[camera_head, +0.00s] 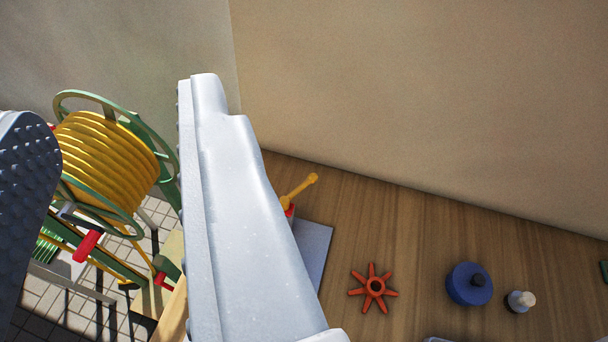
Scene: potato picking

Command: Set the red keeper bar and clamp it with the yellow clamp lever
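My gripper (115,100) is open, with its two grey fingers wide apart and nothing held between them. A yellow lever (301,186), which looks like the clamp lever, sticks up at a slant just right of my right finger. A small red part (290,211) shows at its foot, mostly hidden by that finger. A grey plate (314,246) lies there on the wooden bench. A red block (87,245) shows between my fingers, on the green reel stand. I cannot tell which red part is the keeper bar.
A green reel wound with yellow hose (107,158) stands at the left over a tiled floor (48,300). On the bench (420,255) are an orange star-shaped knob (373,288), a blue round container (468,284) and a small white-topped bottle (520,301). A wall rises behind.

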